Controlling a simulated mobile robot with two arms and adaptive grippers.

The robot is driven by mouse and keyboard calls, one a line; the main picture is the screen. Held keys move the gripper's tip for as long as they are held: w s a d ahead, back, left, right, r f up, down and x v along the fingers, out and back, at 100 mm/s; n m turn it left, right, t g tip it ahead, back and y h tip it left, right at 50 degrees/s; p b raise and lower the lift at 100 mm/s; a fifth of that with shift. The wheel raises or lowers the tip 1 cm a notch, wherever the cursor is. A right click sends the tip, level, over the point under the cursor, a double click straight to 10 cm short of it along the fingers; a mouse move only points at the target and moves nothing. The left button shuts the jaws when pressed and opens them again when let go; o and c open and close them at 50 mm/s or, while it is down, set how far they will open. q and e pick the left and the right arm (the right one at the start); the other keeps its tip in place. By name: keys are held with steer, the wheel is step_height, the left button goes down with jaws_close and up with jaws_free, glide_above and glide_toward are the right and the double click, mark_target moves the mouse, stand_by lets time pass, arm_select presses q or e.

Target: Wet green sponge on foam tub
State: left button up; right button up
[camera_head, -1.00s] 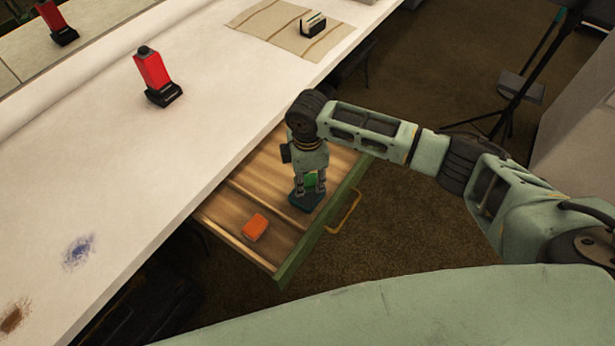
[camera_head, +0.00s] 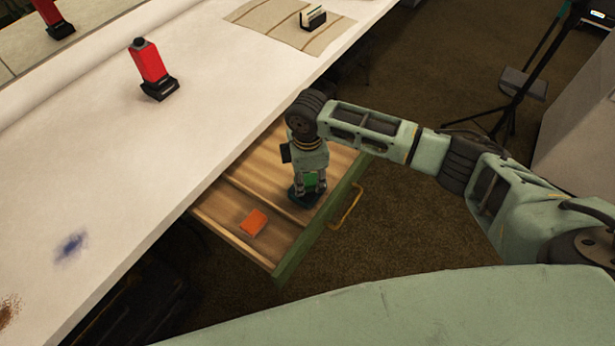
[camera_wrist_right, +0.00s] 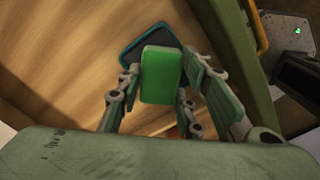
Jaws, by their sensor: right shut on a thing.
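The green sponge (camera_wrist_right: 161,74) is between the fingers of my right gripper (camera_head: 308,186), which is shut on it inside the open drawer. A bit of the green sponge also shows in the head view (camera_head: 311,180). A dark blue, shallow, round-cornered thing (camera_wrist_right: 130,50), which may be the foam tub, lies right under the sponge on the drawer floor. It also shows in the head view (camera_head: 296,195). I cannot tell whether sponge and tub touch. My left gripper is out of view.
The drawer (camera_head: 310,236) has a green front and a brass handle.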

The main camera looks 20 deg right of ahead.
mark_target(308, 180)
steer(key=shift+f, duration=0.3)
steer(key=shift+s+f+p, duration=0.1)
steer(key=shift+p, duration=0.2)
stand_by(2.1)
step_height(308, 180, up, 7)
steer(key=p, duration=0.8)
stand_by(0.3)
stand_by(0.5)
